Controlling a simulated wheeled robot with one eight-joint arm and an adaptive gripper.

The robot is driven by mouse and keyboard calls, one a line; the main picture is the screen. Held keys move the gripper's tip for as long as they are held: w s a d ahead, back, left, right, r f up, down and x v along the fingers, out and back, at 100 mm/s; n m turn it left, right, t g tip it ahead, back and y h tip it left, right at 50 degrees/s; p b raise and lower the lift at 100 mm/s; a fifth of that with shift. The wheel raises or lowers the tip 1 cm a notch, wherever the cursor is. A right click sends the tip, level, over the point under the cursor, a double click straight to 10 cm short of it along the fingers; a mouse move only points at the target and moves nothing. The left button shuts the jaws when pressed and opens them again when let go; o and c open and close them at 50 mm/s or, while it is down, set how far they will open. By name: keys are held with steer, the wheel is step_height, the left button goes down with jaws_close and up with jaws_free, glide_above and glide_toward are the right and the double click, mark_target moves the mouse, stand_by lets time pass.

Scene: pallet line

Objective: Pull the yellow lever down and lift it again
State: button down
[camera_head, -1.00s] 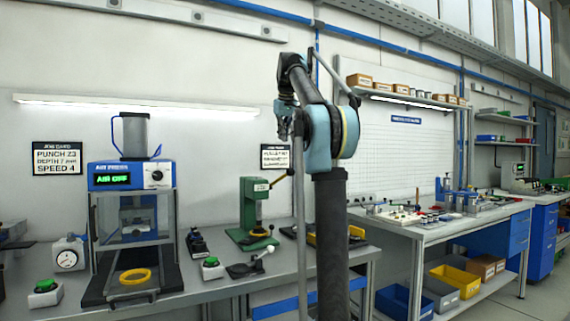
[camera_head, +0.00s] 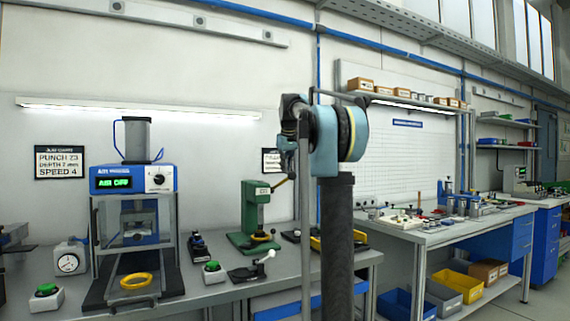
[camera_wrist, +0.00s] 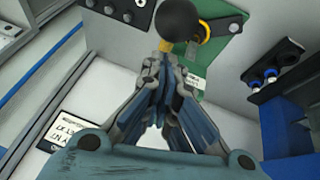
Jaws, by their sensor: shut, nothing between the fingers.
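The lever belongs to the green press (camera_head: 257,215), which stands on the left bench in the head view. There its short yellow arm (camera_head: 283,183) points up and right, close to my arm.
A blue press (camera_head: 133,180) with a yellow ring (camera_head: 136,281), a dial gauge (camera_head: 71,260) and green buttons stand left along the bench. A small ball-handled tool (camera_head: 252,269) sits before the green press. A second bench (camera_head: 440,238) stands to the right.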

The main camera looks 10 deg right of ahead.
steer(key=shift+s+d+f, duration=0.1)
steer(key=shift+s+f, duration=0.05)
steer(key=shift+f, duration=0.15)
steer(key=shift+s+d+f+t+y, duration=0.1)
steer(key=shift+s+f+t, duration=0.25)
steer(key=shift+f, duration=0.3)
steer(key=shift+s+d+f+t+y, duration=0.1)
steer(key=shift+s+f+t, duration=0.2)
steer(key=shift+f, duration=0.35)
steer(key=shift+s+d+f+t+y, duration=0.1)
steer(key=shift+s+f+t, duration=0.25)
steer(key=shift+f, duration=0.3)
